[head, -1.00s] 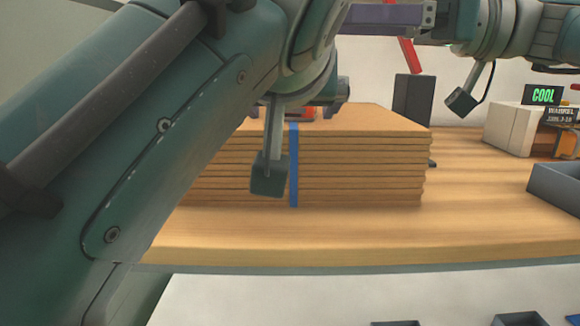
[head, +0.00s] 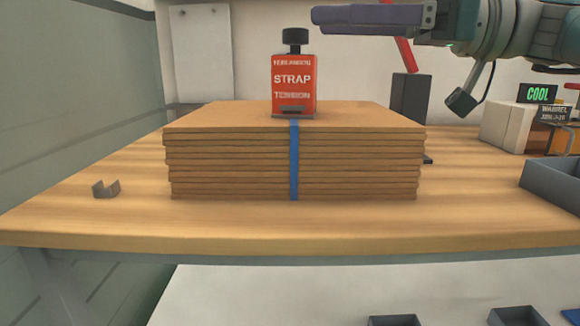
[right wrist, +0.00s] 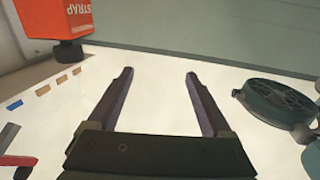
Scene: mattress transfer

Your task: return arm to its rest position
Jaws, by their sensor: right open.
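My right gripper (head: 318,20) reaches in from the right at the top of the head view, just above and right of the strap tensioner. In the right wrist view its two fingers (right wrist: 158,75) are apart with nothing between them. The red box marked STRAP TENSION (head: 294,85) stands on a stack of brown boards (head: 230,165), with a blue strap (head: 294,160) down the front. The red box also shows in the right wrist view (right wrist: 58,18), at the upper left. My left gripper is not in view.
The stack sits on a wooden table (head: 90,225). A small grey metal clip (head: 106,188) lies left of it. A dark upright block (head: 411,98), a pale box (head: 506,125) and a grey bin (head: 552,185) stand to the right. The table's front strip is clear.

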